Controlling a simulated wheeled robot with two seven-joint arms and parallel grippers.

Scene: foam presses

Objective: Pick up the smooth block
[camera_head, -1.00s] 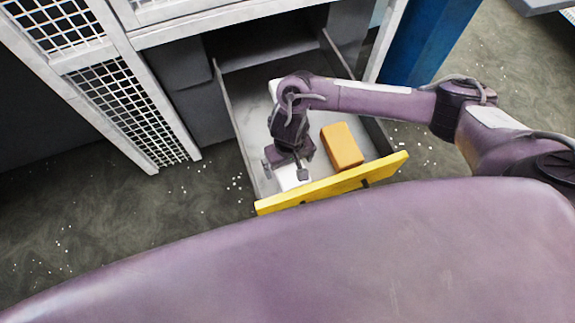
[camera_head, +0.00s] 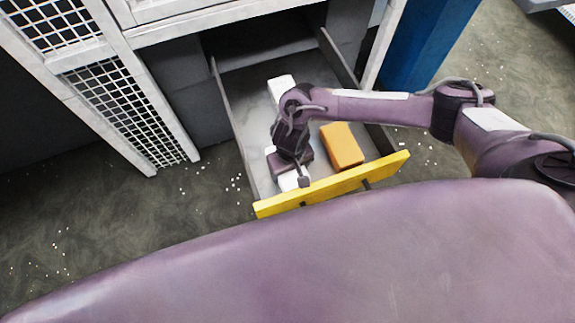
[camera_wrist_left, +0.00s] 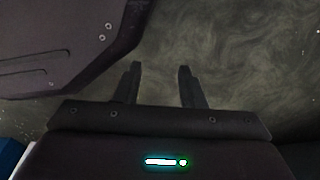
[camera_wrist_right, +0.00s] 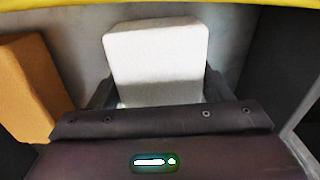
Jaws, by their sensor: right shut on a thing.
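A white block (camera_wrist_right: 155,55) stands between the fingers of my right gripper (camera_head: 290,174), which is shut on it. In the head view this white block (camera_head: 289,182) is mostly hidden by the gripper, inside the drawer near its yellow front. Its faces look plain and fairly even in the right wrist view. A second white block (camera_head: 281,86) lies farther back in the drawer, partly behind my right arm. An orange block (camera_head: 343,147) lies to the right of the gripper. My left gripper (camera_wrist_left: 158,75) shows in the left wrist view, fingers apart and empty over the floor.
The open drawer has a yellow front (camera_head: 335,186) and thin grey side walls close around the blocks and my right gripper. A white-framed cabinet with mesh panels (camera_head: 122,110) stands at left, a blue post (camera_head: 425,45) at right. White specks dot the floor.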

